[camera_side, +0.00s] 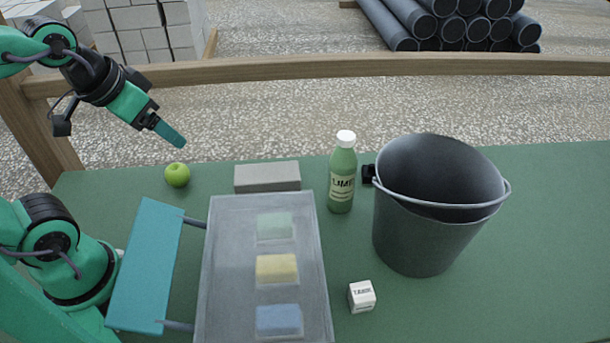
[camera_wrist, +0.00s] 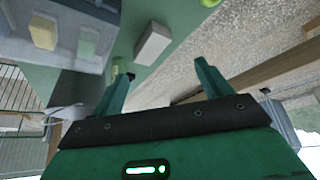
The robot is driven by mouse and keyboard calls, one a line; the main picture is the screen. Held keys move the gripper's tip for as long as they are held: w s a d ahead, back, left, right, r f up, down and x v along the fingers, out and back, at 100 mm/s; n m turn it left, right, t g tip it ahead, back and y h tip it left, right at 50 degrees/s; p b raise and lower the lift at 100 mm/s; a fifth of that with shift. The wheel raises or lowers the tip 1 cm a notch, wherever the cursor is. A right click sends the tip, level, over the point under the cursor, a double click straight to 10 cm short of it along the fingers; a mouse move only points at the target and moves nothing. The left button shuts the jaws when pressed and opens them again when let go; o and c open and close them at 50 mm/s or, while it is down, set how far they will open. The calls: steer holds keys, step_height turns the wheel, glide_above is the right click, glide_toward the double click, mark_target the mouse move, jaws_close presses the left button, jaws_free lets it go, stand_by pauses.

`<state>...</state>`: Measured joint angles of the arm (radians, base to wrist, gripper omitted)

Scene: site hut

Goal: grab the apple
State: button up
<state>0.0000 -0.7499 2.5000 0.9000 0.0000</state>
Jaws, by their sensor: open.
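A green apple (camera_side: 177,175) sits on the green table at the back left in the side view.
A grey block (camera_side: 267,177) lies right of the apple. A grey bin (camera_side: 220,265) with coloured blocks and a teal panel (camera_side: 148,265) stand in front. A green bottle (camera_side: 342,175), dark bucket (camera_side: 425,230) and small white cube (camera_side: 361,296) are further right. A wooden rail (camera_side: 300,68) runs behind.

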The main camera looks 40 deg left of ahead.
steer(key=n+g, duration=0.5)
steer(key=n, duration=0.3)
glide_above(174, 167)
steer(key=f, duration=1.5)
steer(key=shift+d, duration=0.3)
steer(key=shift+a+f+g, duration=0.2)
steer(key=shift+f+g, duration=0.1)
steer(key=shift+f, duration=0.1)
steer(key=shift+f, duration=1.3)
steer(key=shift+f, duration=0.1)
steer(key=shift+f, duration=2.5)
